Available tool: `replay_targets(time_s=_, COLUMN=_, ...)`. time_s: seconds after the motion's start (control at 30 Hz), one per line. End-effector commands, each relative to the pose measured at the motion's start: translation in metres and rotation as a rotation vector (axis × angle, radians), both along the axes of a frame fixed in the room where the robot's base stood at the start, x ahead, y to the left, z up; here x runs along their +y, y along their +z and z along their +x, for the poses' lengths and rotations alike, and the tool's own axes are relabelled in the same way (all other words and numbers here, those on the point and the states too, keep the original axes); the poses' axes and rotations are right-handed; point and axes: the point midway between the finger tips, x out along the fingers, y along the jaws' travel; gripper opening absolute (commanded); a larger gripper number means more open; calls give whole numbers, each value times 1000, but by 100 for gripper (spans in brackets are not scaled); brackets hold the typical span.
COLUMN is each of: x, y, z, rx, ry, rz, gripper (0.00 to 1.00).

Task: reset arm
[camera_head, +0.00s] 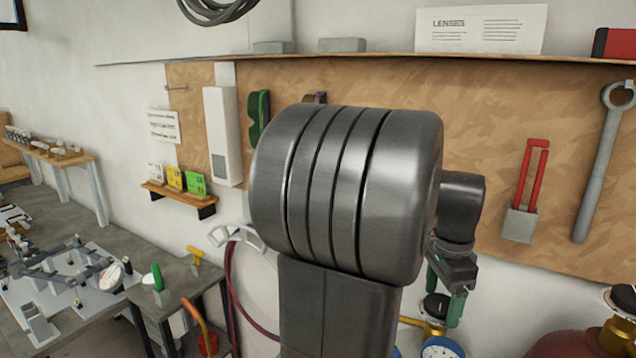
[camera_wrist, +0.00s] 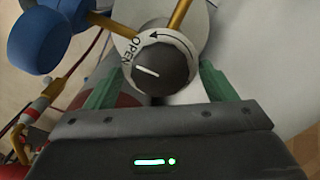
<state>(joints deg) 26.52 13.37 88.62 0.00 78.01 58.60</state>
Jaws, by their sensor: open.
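My gripper (camera_head: 445,302) hangs at the end of my arm, right of centre in the head view, with its green fingers pointing down. In the wrist view my gripper (camera_wrist: 157,74) has its two green fingers spread wide apart. A dark round knob (camera_wrist: 165,70) with a white mark shows between the fingers, and neither finger seems closed on it. Behind the knob is a pale dial plate (camera_wrist: 184,37) with the word OPEN and a curved arrow. My own arm hides much of the middle of the head view.
A gauge (camera_head: 441,349) and brass fittings (camera_head: 613,335) are below. A workbench (camera_head: 40,205) with parts is at left. A shelf (camera_head: 330,54) runs above.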

Motion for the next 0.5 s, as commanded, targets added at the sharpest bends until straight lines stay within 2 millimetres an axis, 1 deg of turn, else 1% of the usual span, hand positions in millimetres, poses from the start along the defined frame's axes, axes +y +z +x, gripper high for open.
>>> replay_targets(time_s=0.3, x=0, y=-2, z=0, rx=0, ry=-241, rz=0, gripper=77)
replay_targets(time_s=0.5, x=0, y=-1, z=0, rx=0, ry=-336, rz=0, gripper=77)
